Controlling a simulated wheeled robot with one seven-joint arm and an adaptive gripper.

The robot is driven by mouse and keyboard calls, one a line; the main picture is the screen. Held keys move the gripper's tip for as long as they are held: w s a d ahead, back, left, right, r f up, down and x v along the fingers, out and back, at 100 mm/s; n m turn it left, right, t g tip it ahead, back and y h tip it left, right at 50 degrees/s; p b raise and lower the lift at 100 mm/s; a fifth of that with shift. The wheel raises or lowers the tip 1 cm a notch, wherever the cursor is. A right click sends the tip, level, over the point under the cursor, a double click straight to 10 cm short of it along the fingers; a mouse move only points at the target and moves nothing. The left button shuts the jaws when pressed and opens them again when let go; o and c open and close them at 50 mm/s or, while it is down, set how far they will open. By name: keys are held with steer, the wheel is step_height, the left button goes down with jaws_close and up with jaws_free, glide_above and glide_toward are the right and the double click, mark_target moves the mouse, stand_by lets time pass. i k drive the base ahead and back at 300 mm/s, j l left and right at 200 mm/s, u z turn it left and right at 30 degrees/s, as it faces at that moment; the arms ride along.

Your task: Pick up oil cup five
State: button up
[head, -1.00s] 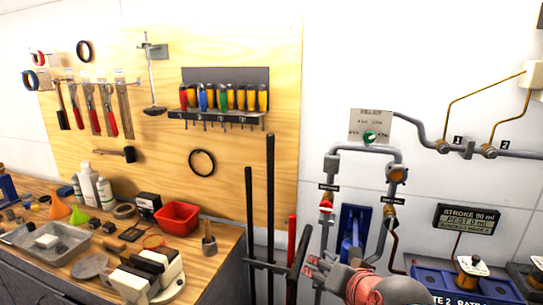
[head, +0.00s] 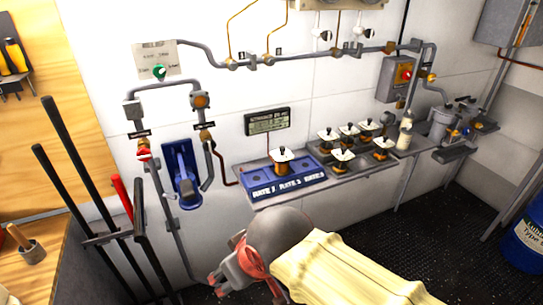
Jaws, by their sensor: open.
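Several oil cups with white square tops and amber bodies stand upright on a dark tray (head: 318,150) on the wall shelf. A front-row cup (head: 341,157) and a right-hand cup (head: 383,144) show clearly, with more behind, such as a left-hand cup (head: 326,137). Another similar cup (head: 281,160) stands on the blue rate unit (head: 262,186) to the left. Their numbers are not readable, so I cannot tell which is cup five. My gripper (head: 228,284) is open at the bottom, below and left of the shelf, apart from all the cups. My arm partly hides it.
A display panel (head: 267,121) hangs above the blue unit. Pipes, a green knob (head: 159,71) and a blue lever unit (head: 182,171) are on the wall at left. Dark upright bars (head: 75,155) stand further left. A blue drum (head: 527,240) is at right. Dark floor between is clear.

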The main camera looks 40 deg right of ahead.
mark_target(282, 157)
steer(key=i+l, duration=0.2)
steer(key=l, duration=0.2)
steer(key=i+l, duration=0.2)
steer(key=l, duration=0.25)
steer(key=i+l, duration=0.2)
steer(key=l, duration=0.2)
steer(key=i+l, duration=0.2)
steer(key=l, duration=0.2)
steer(key=l+z, duration=0.05)
